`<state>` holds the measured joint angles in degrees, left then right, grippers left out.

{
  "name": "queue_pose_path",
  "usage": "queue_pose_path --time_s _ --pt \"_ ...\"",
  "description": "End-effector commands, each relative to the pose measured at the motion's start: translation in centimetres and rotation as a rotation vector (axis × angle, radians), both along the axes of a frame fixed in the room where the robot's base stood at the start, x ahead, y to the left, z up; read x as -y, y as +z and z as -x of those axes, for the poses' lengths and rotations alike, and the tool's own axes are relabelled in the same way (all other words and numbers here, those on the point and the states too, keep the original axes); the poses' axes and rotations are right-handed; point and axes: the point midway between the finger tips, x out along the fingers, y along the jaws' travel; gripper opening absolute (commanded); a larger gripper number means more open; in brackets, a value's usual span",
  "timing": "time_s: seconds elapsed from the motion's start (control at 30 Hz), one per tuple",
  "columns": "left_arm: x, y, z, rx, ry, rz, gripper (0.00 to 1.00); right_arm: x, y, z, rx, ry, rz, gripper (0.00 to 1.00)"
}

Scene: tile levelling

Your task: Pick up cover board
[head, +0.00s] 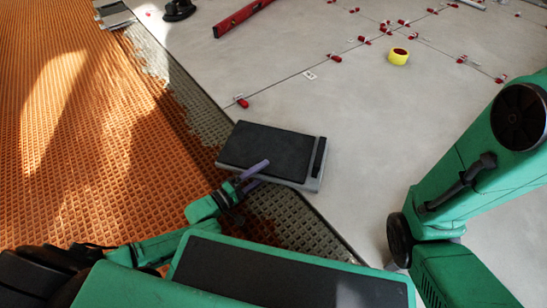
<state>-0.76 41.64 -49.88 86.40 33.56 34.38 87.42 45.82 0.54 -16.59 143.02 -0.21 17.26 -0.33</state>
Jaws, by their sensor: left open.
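A flat dark board with a grey rim and a separate dark strip along its right end (266,149) is the likeliest cover board. It lies across the edge between the grey tiles and the orange mat. My left gripper (253,177) is open, with its purple fingers at the board's near edge. One finger overlaps the board in the picture; I cannot tell whether it touches. My right arm shows at the right, but its gripper is out of view.
Orange waffle-patterned matting (75,130) covers the left. Large grey tiles (400,130) cover the right, with several red levelling wedges along the joints. A yellow tape roll (398,57), a red spirit level (243,17) and a black round object (178,10) lie farther off.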

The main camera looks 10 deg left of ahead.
Motion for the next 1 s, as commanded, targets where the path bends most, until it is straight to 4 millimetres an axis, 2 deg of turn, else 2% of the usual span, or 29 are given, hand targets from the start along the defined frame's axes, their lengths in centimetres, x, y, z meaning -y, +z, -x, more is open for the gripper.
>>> queue_pose_path --time_s 0.03,0.27,0.3,0.37,0.5,1.0 --pt "0.45 -0.46 -0.6 0.002 0.0 0.001 0.8 0.0 -0.83 0.21 0.007 -0.003 0.0 0.84" --pt "0.8 0.0 -1.05 -0.001 0.0 -0.002 0.8 0.03 -0.57 0.43 0.014 -0.004 -0.002 0.84" --pt "0.79 0.0 -1.05 -0.001 0.0 -0.002 0.76 0.03 -0.57 0.43 0.014 -0.004 -0.002 0.84" --pt "0.78 -0.01 -1.04 -0.001 0.0 -0.002 0.53 0.04 -0.56 0.43 0.014 -0.004 -0.002 0.84" --pt "0.77 -0.02 -1.02 -0.001 0.0 -0.002 0.0 0.04 -0.56 0.43 0.014 -0.004 -0.002 0.84" --pt "0.75 -0.05 -1.0 -0.002 0.0 -0.003 0.0 0.01 -0.58 0.4 0.013 -0.004 -0.001 0.84"
